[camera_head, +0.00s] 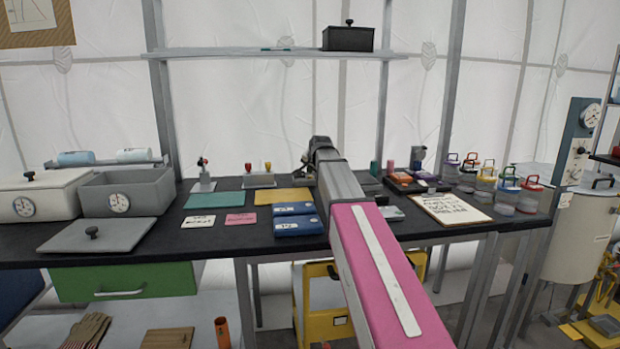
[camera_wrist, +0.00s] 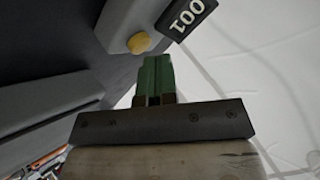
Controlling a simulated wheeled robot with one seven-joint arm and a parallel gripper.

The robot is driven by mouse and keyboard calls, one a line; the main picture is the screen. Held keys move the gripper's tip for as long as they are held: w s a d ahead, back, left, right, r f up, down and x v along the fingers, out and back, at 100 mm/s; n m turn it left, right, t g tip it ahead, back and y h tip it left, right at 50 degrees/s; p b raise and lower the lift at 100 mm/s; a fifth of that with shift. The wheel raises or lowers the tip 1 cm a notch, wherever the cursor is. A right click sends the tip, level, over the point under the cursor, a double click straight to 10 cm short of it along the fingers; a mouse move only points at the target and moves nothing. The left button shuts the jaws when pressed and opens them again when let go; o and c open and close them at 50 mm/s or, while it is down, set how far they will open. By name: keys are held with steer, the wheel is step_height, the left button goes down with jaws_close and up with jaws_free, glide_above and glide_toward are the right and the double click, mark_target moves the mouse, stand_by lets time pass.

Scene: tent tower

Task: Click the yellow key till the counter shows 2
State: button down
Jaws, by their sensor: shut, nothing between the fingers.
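The yellow key (camera_wrist: 139,43) is a round button on a grey housing (camera_wrist: 128,20), in the upper middle of the wrist view. Beside it, the black counter (camera_wrist: 187,15) shows white digits, seen at a slant, that read 001. My gripper (camera_wrist: 155,62) is shut and empty, its green fingers pointing at the housing. In the picture the fingertips lie just below and right of the key, with a small gap. I cannot tell the depth between them. In the head view my arm covers the key, the counter and my fingers.
The black bench (camera_head: 150,228) holds red and yellow knobbed devices (camera_head: 259,175), blue boxes (camera_head: 294,218), a clipboard (camera_head: 452,208) and several lidded jars (camera_head: 487,178). A shelf (camera_head: 220,52) with a black box (camera_head: 348,38) runs above.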

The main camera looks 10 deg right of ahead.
steer(key=shift+f, duration=0.45)
stand_by(0.5)
steer(key=shift+r, duration=0.9)
steer(key=shift+r, duration=2.5)
